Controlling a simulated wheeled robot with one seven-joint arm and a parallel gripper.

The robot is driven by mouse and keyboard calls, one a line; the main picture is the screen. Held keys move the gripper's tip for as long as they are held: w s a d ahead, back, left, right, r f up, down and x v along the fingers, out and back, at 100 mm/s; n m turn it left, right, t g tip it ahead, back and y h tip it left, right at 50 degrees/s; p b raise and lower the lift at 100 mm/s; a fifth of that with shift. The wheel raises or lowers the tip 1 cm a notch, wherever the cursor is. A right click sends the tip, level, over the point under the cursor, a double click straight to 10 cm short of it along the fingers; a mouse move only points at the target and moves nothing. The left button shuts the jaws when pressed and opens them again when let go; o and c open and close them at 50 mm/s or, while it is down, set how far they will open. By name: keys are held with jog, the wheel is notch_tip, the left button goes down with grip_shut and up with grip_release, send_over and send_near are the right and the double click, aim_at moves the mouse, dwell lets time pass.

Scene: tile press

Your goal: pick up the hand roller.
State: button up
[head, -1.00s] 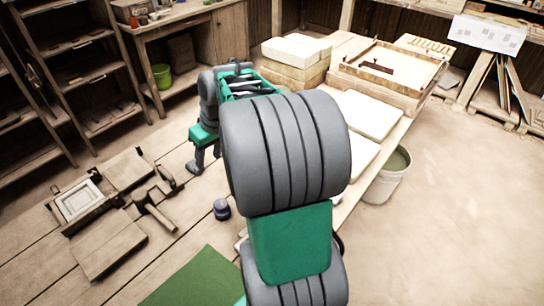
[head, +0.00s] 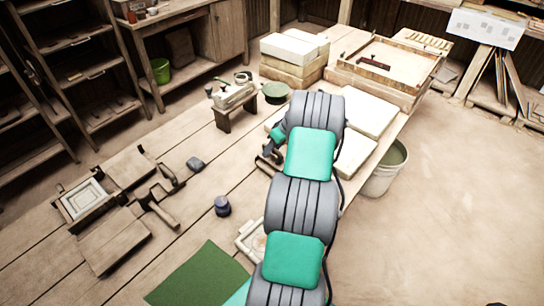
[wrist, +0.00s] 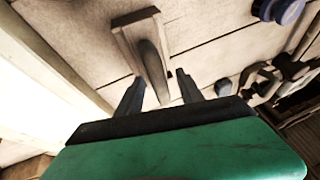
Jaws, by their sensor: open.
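What appears to be the hand roller (wrist: 151,62) shows in the wrist view as a brown wooden piece with a crossbar at its far end and a darker rounded handle towards me. It lies on the plank table, beside the pale slabs. My gripper (wrist: 161,91) is open, its two dark fingers on either side of the handle's near end in the picture. I cannot tell how high the fingers are above it or whether they touch. In the head view my gripper (head: 268,156) is small and dark beside my arm, and the roller there is hard to separate from the fingers.
A small stand (head: 236,108) and a green bowl (head: 275,92) are behind. White slabs (head: 366,112) lie to the right, a bucket (head: 385,172) beyond the edge.

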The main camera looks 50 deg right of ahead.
grip_shut()
dwell(0.4)
dwell(1.0)
